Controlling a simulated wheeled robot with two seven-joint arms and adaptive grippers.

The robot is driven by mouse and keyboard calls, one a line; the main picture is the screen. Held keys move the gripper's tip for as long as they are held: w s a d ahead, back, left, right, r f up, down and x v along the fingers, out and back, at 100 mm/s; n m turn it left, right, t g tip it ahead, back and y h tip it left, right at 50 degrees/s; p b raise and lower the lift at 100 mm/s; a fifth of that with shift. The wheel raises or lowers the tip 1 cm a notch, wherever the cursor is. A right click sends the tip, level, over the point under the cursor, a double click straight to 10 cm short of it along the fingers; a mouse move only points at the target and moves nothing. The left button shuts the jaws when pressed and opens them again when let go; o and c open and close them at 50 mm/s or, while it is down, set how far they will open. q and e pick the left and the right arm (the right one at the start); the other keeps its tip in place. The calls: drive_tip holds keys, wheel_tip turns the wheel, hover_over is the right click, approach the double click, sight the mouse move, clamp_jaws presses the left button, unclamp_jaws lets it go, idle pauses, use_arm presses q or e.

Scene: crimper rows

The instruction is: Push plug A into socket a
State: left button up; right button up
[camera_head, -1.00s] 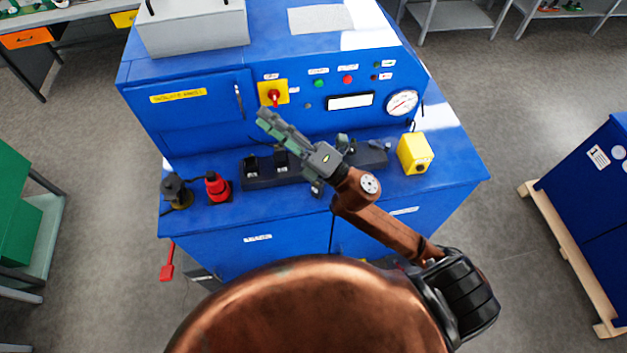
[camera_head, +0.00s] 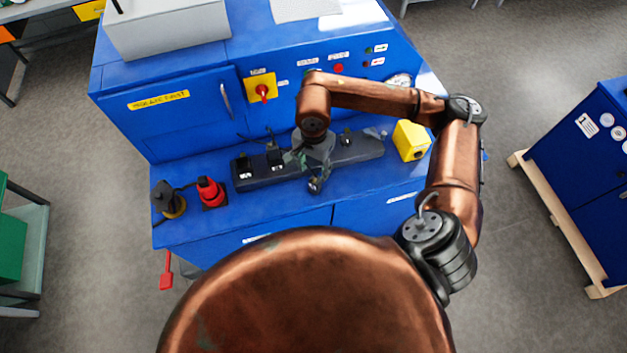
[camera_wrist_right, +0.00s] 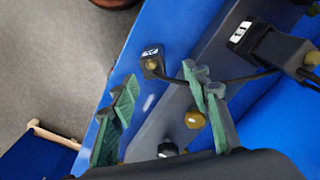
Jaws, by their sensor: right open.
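A dark socket strip (camera_head: 365,150) lies along the blue bench ledge and also crosses the wrist view (camera_wrist_right: 215,55). A black plug with a white label (camera_wrist_right: 270,42) is at the strip in the wrist view. A small black labelled piece (camera_wrist_right: 152,64) with a cable lies beyond and between the fingertips, apart from them. I cannot read which is plug A or socket a. My right gripper (camera_wrist_right: 163,88) is open and empty, its green fingers on either side of the strip's edge. In the head view my right gripper (camera_head: 307,160) points down over the strip, partly hidden by the wrist.
A red connector (camera_head: 210,190) and a black connector (camera_head: 168,200) stand at the ledge's left. A yellow box (camera_head: 410,140) stands at the right. The blue panel with a red-and-yellow switch (camera_head: 261,88) rises behind. The front ledge is mostly clear.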

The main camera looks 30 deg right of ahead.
sight(315, 179)
drive_tip(key=f+p, duration=0.1)
drive_tip(key=f, duration=0.1)
drive_tip(key=f+p, duration=0.1)
drive_tip(key=f, duration=0.1)
drive_tip(key=s+f+p, duration=0.1)
drive_tip(key=f, duration=0.1)
drive_tip(key=shift+f, duration=0.6)
drive_tip(key=shift+c, duration=0.4)
clamp_jaws()
